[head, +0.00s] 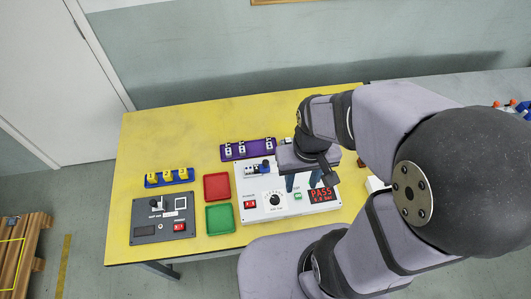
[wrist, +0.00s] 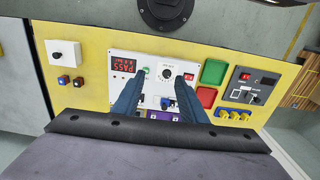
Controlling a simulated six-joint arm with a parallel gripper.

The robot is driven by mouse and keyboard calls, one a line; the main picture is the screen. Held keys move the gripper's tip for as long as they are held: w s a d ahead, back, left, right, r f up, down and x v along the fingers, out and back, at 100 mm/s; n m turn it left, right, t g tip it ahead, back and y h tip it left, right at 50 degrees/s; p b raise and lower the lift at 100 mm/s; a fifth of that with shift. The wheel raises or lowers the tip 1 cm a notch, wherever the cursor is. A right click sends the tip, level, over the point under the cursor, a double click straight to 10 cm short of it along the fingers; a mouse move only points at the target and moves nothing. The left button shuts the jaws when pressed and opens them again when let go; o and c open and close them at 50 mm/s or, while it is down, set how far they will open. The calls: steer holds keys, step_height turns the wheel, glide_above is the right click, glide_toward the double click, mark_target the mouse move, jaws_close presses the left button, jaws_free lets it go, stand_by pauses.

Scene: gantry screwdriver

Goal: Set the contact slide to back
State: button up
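A white test box (head: 255,208) stands on the yellow table, with a dial, a red switch, a green button and a red display reading PASS. At its back left edge is a small fixture with a blue part (head: 265,165), which looks like the contact slide; its exact position is too small to tell. The blue part also shows in the wrist view (wrist: 167,103), between the fingers. My gripper (head: 302,187) is open and empty above the right half of the box. Its two blue fingers stand apart in the wrist view (wrist: 158,84). The arm hides the box's back right part.
A red tray (head: 217,186) and a green tray (head: 220,218) lie left of the box. Further left are a dark panel (head: 148,225) and a blue rack with yellow parts (head: 168,178). A purple rack (head: 235,152) stands behind. The table's back left is clear.

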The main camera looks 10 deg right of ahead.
step_height(320, 180, down, 12)
steer(key=s+a+g+b, duration=0.1)
steer(key=s+g+b, duration=0.1)
steer(key=b, duration=0.4)
steer(key=m+t+b, duration=0.2)
steer(key=m+b, duration=0.2)
steer(key=b, duration=0.2)
glide_above(265, 162)
steer(key=f, duration=0.4)
steer(key=shift+w+f, duration=0.35)
steer(key=shift+r+m, duration=0.1)
steer(key=shift+m, duration=0.7)
steer(key=shift+s+m, duration=0.35)
steer(key=shift+m, duration=0.85)
steer(key=shift+f+p, duration=0.8)
steer(key=shift+f, duration=2.9)
